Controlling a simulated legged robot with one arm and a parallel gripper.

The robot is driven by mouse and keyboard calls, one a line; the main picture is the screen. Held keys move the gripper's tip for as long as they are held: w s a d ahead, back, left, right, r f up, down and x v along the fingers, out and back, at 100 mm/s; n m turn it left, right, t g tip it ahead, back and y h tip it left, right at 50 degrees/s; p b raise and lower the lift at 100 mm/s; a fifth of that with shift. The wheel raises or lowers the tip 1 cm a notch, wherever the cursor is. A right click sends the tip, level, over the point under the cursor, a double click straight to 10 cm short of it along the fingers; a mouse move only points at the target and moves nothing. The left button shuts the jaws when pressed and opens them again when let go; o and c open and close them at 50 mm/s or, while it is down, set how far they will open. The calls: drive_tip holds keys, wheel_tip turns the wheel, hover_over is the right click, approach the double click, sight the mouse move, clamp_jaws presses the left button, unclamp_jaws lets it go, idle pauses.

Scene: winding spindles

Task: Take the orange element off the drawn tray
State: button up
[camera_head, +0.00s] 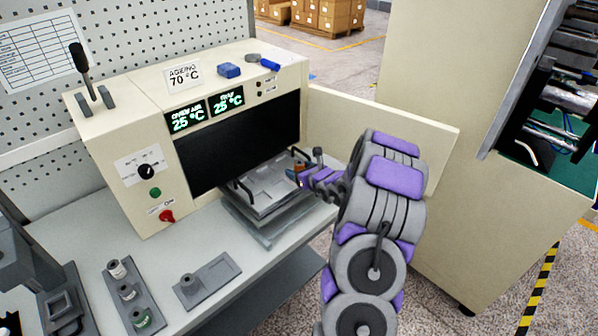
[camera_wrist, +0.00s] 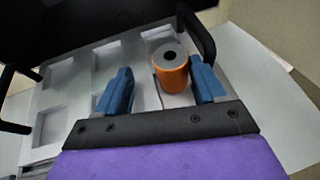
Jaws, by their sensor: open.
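The orange element (camera_wrist: 171,74) is a short cylinder with a grey top and a dark centre hole. In the wrist view it stands upright in a tray, near a black handle. My gripper (camera_wrist: 161,86) is open, with its blue fingers on either side of the element; the right finger is much closer, and I cannot tell whether it touches. The drawn tray (camera_wrist: 88,56) is pale grey with several square recesses, the visible ones empty. In the head view the tray (camera_head: 262,188) sticks out of the oven, and my gripper (camera_head: 301,175) is over its right end.
The oven (camera_head: 130,150) stands on the bench with its door (camera_head: 380,125) swung open on the right, close behind my arm. Black tray handles (camera_wrist: 199,35) rise near the fingers. Two holders with small spools (camera_head: 127,291) lie at the front left.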

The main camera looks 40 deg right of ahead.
drive_tip(key=shift+s+d+f, duration=0.1)
drive_tip(key=shift+d+f, duration=0.1)
drive_tip(key=shift+d, duration=0.55)
drive_tip(key=shift+d+f, duration=0.2)
drive_tip(key=shift+d, duration=0.5)
drive_tip(key=c, duration=0.4)
drive_tip(key=shift+d, duration=0.2)
drive_tip(key=shift+c, duration=0.6)
drive_tip(key=shift+a+r, duration=0.1)
drive_tip(key=shift+a, duration=0.85)
drive_tip(key=c, duration=0.4)
drive_tip(key=shift+a+r, duration=0.15)
drive_tip(key=shift+a, duration=0.05)
drive_tip(key=c, duration=0.4)
drive_tip(key=shift+o, duration=0.9)
drive_tip(key=shift+d+f, duration=0.2)
drive_tip(key=shift+d, duration=0.55)
drive_tip(key=shift+a, duration=0.45)
drive_tip(key=shift+a+r, duration=0.1)
drive_tip(key=shift+r, duration=0.1)
